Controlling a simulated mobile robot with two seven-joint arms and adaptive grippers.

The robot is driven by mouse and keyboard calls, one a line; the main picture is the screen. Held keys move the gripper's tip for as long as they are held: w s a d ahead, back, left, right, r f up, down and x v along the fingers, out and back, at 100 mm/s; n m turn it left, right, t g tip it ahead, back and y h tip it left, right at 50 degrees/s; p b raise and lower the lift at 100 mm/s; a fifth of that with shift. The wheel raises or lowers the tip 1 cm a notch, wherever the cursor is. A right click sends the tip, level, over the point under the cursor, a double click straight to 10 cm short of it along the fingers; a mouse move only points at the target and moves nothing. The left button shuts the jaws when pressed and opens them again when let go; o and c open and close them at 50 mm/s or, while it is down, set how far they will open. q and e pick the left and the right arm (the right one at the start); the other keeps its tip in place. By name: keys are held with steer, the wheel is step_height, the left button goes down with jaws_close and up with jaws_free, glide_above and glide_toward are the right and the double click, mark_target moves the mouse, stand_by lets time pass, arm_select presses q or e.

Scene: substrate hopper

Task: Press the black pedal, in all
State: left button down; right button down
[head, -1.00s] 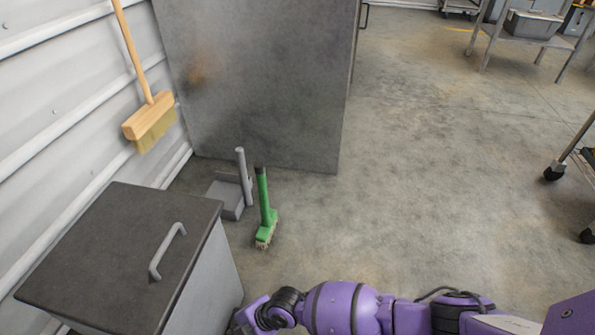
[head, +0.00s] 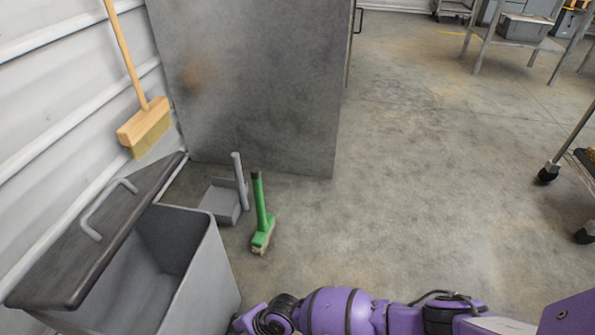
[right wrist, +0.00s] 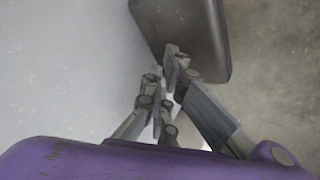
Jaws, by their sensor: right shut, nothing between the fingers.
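A grey bin (head: 215,275) stands at the lower left in the head view. Its dark lid (head: 125,215), with a curved grey handle, is tilted up toward the wall, and the inside shows. In the right wrist view the black pedal (right wrist: 210,50) is a dark rounded plate beside the pale bin wall (right wrist: 60,75). My right gripper (right wrist: 172,52) is shut and empty, with its fingertips over the pedal's near left part; they look to be on it. In the head view my right arm reaches low to the bin, its fingers hidden. My left gripper is out of view.
A green hand brush (head: 262,220) and a grey dustpan (head: 222,200) are on the floor behind the bin. A broom (head: 143,125) is by the wall. A large grey cabinet (head: 250,90) stands behind. The floor to the right is mostly clear.

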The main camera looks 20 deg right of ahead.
steer(key=shift+w+f, duration=0.1)
steer(key=shift+w, duration=0.2)
stand_by(0.4)
steer(key=shift+r+p, duration=1.8)
steer(key=shift+r, duration=0.3)
step_height(320, 180, up, 5)
steer(key=p, duration=0.3)
steer(key=shift+s+f, duration=0.1)
